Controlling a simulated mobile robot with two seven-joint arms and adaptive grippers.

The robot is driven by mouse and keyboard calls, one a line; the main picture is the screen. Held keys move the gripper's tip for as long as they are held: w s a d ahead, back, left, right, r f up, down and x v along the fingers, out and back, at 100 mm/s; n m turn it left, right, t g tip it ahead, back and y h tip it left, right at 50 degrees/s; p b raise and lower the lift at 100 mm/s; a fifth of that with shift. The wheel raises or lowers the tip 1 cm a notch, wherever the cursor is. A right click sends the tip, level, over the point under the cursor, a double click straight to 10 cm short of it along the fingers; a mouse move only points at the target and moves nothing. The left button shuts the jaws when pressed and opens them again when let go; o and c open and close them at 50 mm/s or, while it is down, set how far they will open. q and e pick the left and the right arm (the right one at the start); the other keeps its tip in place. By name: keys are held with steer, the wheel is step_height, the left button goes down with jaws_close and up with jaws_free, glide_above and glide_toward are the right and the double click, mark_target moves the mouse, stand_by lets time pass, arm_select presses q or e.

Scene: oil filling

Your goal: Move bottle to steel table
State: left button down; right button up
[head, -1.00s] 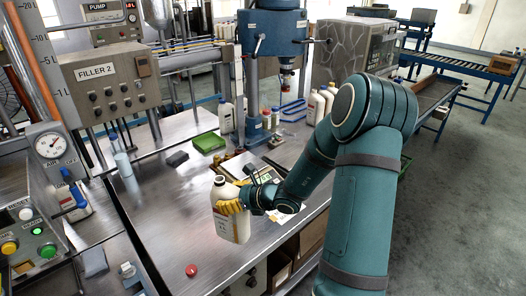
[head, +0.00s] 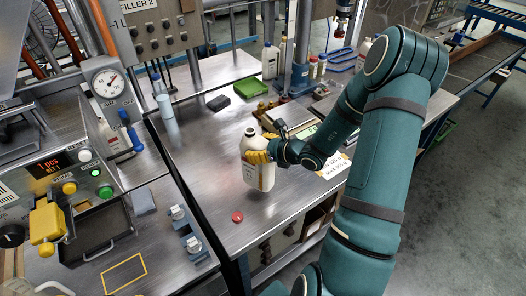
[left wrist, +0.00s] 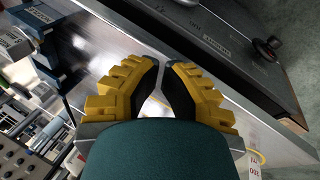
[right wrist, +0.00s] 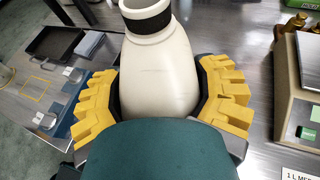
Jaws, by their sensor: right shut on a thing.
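The white bottle (head: 258,172) with a dark neck and a label is held upright at the steel table (head: 205,175). I cannot tell whether its base touches the table. My right gripper (head: 258,150) is shut around its body. In the right wrist view the bottle (right wrist: 158,75) sits between the yellow fingers, its neck open at the top. A red cap (head: 237,217) lies on the table in front of the bottle. My left gripper (left wrist: 162,68) shows only in the left wrist view, its fingertips nearly together and nothing between them.
A weighing scale (head: 290,133) and small brown bottles stand just behind the held bottle. A green tray (head: 250,88) and a dark block (head: 219,102) lie farther back. A control panel (head: 65,165) and a dark tray (head: 100,235) are at the left. The table's middle is clear.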

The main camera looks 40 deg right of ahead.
step_height(320, 180, down, 4)
steer(key=shift+a, duration=0.1)
stand_by(0.4)
steer(key=shift+f+b, duration=0.2)
steer(key=shift+b, duration=0.15)
steer(key=o, duration=1.3)
steer(key=shift+r, duration=0.15)
